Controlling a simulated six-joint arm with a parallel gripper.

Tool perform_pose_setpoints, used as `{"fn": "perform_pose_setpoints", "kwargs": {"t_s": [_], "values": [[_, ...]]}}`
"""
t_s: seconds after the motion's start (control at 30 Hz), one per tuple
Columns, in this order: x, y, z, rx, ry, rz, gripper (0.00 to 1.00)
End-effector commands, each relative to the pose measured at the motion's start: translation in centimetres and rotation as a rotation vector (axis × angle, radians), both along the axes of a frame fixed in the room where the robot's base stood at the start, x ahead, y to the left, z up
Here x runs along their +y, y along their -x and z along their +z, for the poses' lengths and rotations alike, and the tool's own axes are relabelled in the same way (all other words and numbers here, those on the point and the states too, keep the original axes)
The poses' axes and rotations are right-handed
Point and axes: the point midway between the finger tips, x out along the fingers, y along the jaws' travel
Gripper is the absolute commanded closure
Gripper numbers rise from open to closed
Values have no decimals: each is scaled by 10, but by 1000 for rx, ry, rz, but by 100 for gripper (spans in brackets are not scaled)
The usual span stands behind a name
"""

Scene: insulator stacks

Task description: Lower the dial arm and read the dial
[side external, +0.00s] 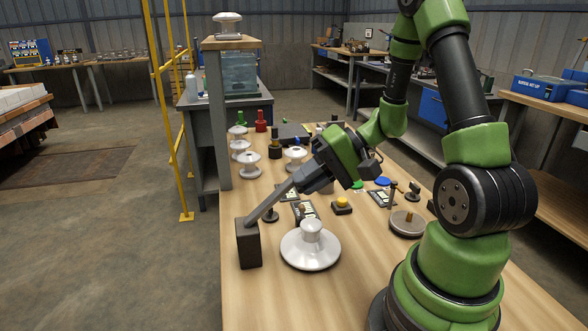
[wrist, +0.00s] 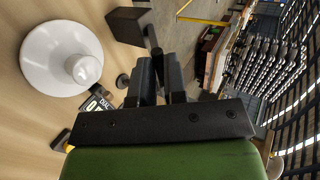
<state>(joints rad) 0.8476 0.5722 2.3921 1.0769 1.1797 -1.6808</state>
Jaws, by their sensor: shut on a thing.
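The dial arm (side external: 268,205) is a grey bar that slants up and right from a dark block (side external: 248,244) at the table's left front edge. My gripper (side external: 297,183) is shut on the bar's upper end. In the wrist view the bar (wrist: 153,40) runs from the dark block (wrist: 127,24) to between my fingers (wrist: 160,62). A small card (wrist: 98,102) with lettering like "DIAL" lies near the fingers, partly hidden by my gripper. No dial reading is legible.
A large white insulator disc (side external: 311,248) stands just right of the block. Small cards (side external: 304,210), a yellow-topped button (side external: 342,204) and a round plate (side external: 406,223) lie behind. White insulators (side external: 249,166) stand at the back left, near a grey post (side external: 217,120). The front table is clear.

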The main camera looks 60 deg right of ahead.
Motion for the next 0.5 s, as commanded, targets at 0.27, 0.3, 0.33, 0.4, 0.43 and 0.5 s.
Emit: {"fn": "perform_pose_setpoints", "kwargs": {"t_s": [0.27,0.3,0.33,0.4,0.43,0.5], "values": [[-14,15,-31,3,-10,-2,100],[-16,17,-36,3,-10,-1,100],[-17,18,-39,2,-9,-1,100],[-19,20,-47,3,-8,1,100],[-20,21,-50,3,-8,1,100],[-21,22,-57,3,-8,1,100]]}}
